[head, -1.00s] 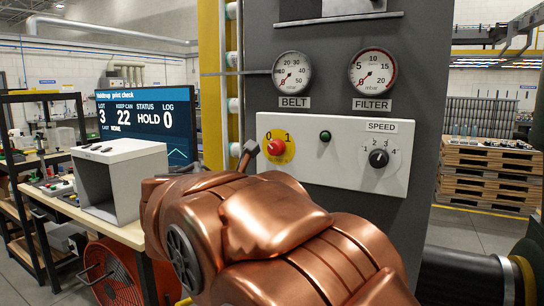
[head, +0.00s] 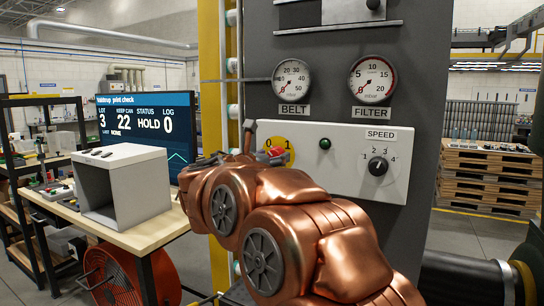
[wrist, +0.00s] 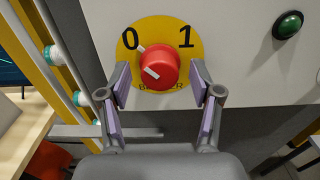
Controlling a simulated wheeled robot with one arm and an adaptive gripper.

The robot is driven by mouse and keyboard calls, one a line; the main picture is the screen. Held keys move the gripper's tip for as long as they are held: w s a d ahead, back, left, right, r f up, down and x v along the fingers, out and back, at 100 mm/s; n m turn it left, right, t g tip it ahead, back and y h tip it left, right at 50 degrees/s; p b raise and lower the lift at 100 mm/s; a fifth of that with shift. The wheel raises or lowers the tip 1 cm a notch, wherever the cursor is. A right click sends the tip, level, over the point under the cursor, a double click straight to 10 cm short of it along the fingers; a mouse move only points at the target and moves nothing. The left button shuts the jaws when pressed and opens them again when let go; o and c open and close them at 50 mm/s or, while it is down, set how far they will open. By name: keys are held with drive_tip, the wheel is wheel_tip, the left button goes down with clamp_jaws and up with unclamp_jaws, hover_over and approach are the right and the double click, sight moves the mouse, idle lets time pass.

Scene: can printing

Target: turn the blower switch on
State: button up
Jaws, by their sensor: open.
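The blower switch is a red rotary knob (wrist: 158,66) on a yellow disc (wrist: 168,30) marked 0 at left and 1 at right. A white mark shows on the knob's face, and a light sliver lies at its upper left edge toward the 0. My gripper (wrist: 160,82) is open, with one purple-padded finger on each side of the knob and a gap to it on both sides. In the head view the knob (head: 276,152) is partly hidden by my gripper (head: 262,152), which is at the panel's left part.
The white panel (head: 340,190) also carries a green button (head: 325,144) and a black speed dial (head: 377,166). Belt (head: 291,78) and filter (head: 372,79) gauges are above. A bench with a grey box (head: 125,190) and a screen (head: 150,120) stand at left.

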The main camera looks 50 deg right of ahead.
drive_tip(key=shift+d, duration=0.1)
drive_tip(key=c, duration=1.1)
drive_tip(key=shift+c, duration=0.2)
drive_tip(key=shift+m+b, duration=0.35)
drive_tip(key=shift+m, duration=0.05)
drive_tip(key=shift+m+b, duration=7.55)
drive_tip(key=shift+m, duration=1.05)
